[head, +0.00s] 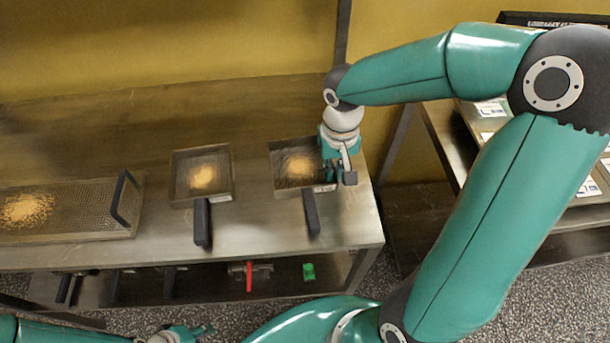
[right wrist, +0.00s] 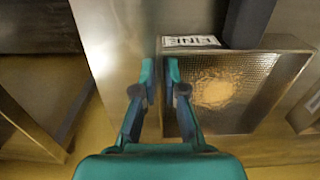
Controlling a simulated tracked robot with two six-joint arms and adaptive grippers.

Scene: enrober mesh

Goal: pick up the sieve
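A square sieve (head: 291,181) with a dark handle (head: 311,213) and a light crumb pile (head: 300,167) sits at the bench's right end. In the right wrist view this sieve (right wrist: 252,112) shows a label reading FINE (right wrist: 190,41). A second square sieve (head: 184,162) with crumbs is left of it. My right gripper (head: 337,176) is at the right wall of the right sieve. In the right wrist view its fingertips (right wrist: 160,70) are a small gap apart, one on each side of the wall line; contact is unclear. My left gripper (head: 200,331) is low at the bottom edge, its opening unclear.
A long mesh tray (head: 80,222) with an upright dark handle (head: 125,198) and crumbs lies at the bench's left. The steel bench (head: 250,238) has clear front space. A lower shelf holds a red-handled item (head: 249,276) and a green piece (head: 308,271). Another table stands right.

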